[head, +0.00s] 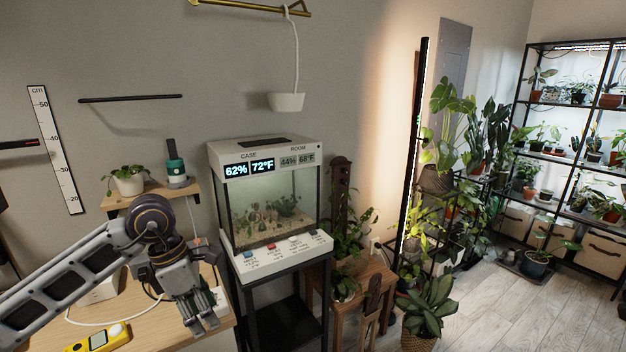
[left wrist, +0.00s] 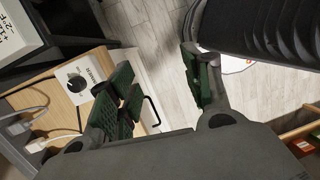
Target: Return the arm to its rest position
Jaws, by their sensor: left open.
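My left arm comes in from the left in the head view, and its gripper (head: 202,326) points down at the right end of the wooden bench (head: 150,318). In the left wrist view the green-padded fingers of the left gripper (left wrist: 160,90) stand apart with nothing between them; pale floor shows in the gap. My right gripper is in neither view.
A yellow meter (head: 97,338) lies at the bench's front. A white dial box (left wrist: 84,78) with cables shows in the left wrist view. The terrarium case (head: 270,200) stands right of my gripper, on a black stand. A plant stool (head: 372,285) is farther right.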

